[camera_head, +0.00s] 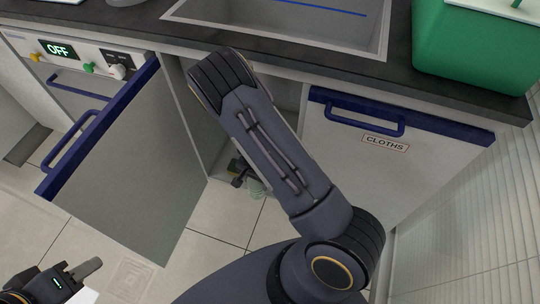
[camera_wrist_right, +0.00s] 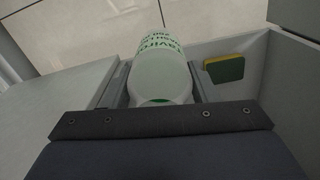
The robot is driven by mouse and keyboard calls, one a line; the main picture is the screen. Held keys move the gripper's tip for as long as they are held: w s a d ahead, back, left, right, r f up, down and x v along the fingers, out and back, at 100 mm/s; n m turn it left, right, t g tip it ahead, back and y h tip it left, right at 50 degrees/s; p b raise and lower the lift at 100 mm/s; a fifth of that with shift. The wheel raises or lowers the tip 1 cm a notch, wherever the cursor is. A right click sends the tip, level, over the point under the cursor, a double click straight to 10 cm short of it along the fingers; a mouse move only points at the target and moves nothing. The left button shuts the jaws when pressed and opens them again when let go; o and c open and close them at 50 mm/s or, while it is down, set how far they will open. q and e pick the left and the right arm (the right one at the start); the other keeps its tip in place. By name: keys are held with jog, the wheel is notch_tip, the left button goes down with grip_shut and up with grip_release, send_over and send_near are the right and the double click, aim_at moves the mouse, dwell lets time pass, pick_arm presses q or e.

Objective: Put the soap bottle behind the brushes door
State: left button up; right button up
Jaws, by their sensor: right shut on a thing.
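The soap bottle (camera_wrist_right: 160,65), pale with green lettering, is between the two fingers of my right gripper (camera_wrist_right: 160,88), which is shut on it.
A yellow and green sponge (camera_wrist_right: 224,68) is beside the bottle, at the cabinet wall. A shut door marked CLOTHS (camera_head: 390,165) is at right. A sink (camera_head: 285,25) and a green container (camera_head: 470,50) are above on the counter (camera_head: 420,88). Tiled floor (camera_head: 215,255) lies in front.

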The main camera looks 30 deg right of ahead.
jog(key=shift+w+d+f+b, duration=1)
jog(key=shift+w+d+f, duration=0.6)
jog(key=shift+f, duration=0.5)
jog(key=shift+w+d+f+b, duration=1)
jog(key=shift+w+d+f, duration=0.55)
jog(key=shift+f, duration=0.55)
jog(key=shift+w+d+f+b, duration=1)
jog(key=shift+w+d+f, duration=0.4)
jog(key=shift+w+f, duration=0.55)
jog(key=shift+s+f, duration=0.15)
jog(key=shift+s, duration=0.05)
jog(key=shift+f, duration=0.1)
jog(key=o, duration=1.1)
jog(key=shift+o, duration=0.2)
